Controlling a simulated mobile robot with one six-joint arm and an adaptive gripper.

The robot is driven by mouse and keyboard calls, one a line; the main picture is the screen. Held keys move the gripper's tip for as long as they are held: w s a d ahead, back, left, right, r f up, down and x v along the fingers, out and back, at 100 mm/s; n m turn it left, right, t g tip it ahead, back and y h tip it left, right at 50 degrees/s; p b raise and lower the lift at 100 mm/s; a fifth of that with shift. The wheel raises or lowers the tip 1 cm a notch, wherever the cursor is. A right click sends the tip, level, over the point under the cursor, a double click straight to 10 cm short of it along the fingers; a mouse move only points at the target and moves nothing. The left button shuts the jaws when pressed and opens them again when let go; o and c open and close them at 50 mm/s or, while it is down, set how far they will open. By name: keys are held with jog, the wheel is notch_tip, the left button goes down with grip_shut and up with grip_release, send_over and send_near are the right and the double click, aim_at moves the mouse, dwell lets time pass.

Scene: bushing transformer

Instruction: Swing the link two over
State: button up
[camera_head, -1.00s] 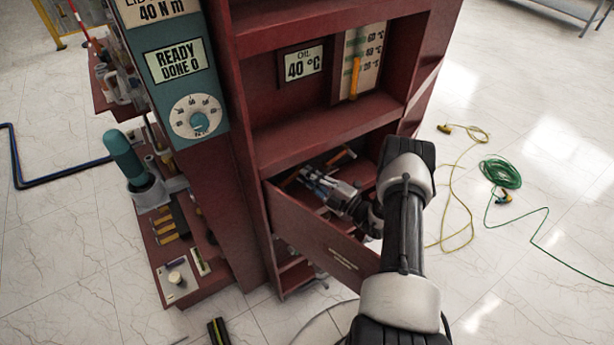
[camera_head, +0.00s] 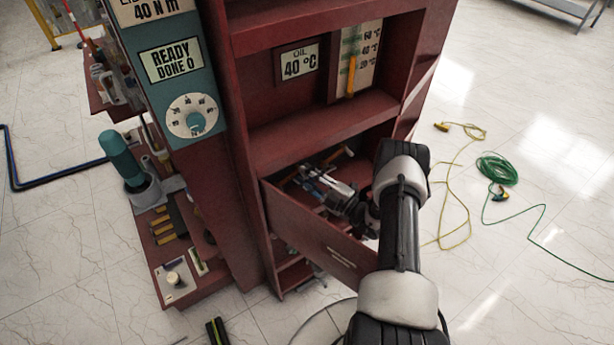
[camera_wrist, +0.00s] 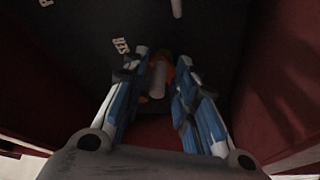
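My gripper (camera_head: 314,180) reaches into the pulled-out dark red drawer (camera_head: 312,228) of the cabinet. In the wrist view its two blue and white fingers (camera_wrist: 162,66) stand apart over the drawer's dark floor. A pale cylindrical piece (camera_wrist: 157,80) shows between the fingers, with an orange bit beside it. I cannot tell whether a finger touches it. I cannot pick out the link for sure in either view. Pale lettering (camera_wrist: 121,46) lies on the dark floor just left of the fingers. An orange-tipped handle (camera_head: 342,154) lies beyond the gripper in the head view.
Above the drawer are an oil display (camera_head: 300,62) reading 40 °C and a gauge with a yellow pointer (camera_head: 351,76). At the left, a teal panel (camera_head: 173,60) reads "READY DONE 0" above a dial (camera_head: 195,117). Yellow and green cables (camera_head: 497,169) lie on the floor at right.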

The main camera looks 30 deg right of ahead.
dwell(0.3)
jog(key=v, duration=1.2)
